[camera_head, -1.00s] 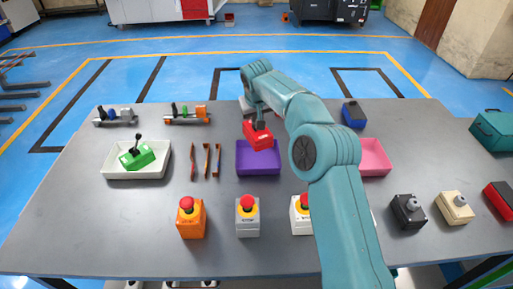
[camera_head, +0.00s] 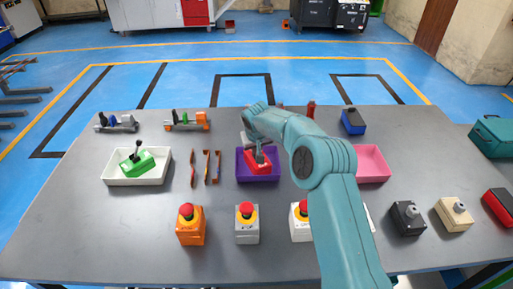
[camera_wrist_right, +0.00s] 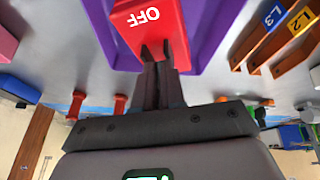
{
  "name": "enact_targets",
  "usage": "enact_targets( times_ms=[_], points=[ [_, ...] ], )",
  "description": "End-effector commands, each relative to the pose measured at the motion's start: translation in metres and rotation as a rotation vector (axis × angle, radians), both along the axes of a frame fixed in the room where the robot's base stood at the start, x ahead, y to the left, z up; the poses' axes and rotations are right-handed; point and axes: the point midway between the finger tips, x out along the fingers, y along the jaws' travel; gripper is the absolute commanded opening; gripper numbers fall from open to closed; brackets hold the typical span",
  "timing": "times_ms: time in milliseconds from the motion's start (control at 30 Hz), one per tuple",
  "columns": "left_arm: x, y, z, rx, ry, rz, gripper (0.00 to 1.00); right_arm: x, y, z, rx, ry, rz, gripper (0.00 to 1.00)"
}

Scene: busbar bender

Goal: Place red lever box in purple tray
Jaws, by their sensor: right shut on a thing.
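The red lever box (camera_head: 256,165) is inside the purple tray (camera_head: 243,177) at the middle of the table. In the right wrist view the red box (camera_wrist_right: 140,28), marked OFF, shows against the purple tray (camera_wrist_right: 215,45). My right gripper (camera_head: 260,150) reaches down over the tray. In the right wrist view its fingers (camera_wrist_right: 155,52) are shut on the box's lever. I cannot tell whether the box's underside touches the tray floor. My left gripper is not in view.
A white tray (camera_head: 110,178) with a green lever box (camera_head: 138,163) stands left, and a pink tray (camera_head: 372,164) right. Copper bars (camera_head: 206,168) lie left of the purple tray. Emergency-stop boxes (camera_head: 247,224) stand in front.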

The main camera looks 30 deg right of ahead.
Motion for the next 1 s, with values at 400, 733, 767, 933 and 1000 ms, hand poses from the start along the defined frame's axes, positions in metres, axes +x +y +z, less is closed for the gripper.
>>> enact_targets(
  times_ms=[400,733,767,933,1000],
  points=[
    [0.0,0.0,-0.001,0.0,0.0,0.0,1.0,0.0,0.0,-0.001,0.0,0.001,0.0,0.35],
    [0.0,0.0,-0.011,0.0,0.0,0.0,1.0,-0.015,0.01,0.046,-0.001,-0.005,0.002,0.35],
    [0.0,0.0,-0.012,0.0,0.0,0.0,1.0,-0.018,0.012,0.052,-0.002,-0.004,0.001,0.35],
    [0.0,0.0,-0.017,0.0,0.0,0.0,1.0,-0.031,0.02,0.086,-0.001,-0.003,0.0,0.35],
    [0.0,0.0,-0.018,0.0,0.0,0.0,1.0,-0.034,0.023,0.097,-0.001,-0.002,0.0,0.35]
  ],
)
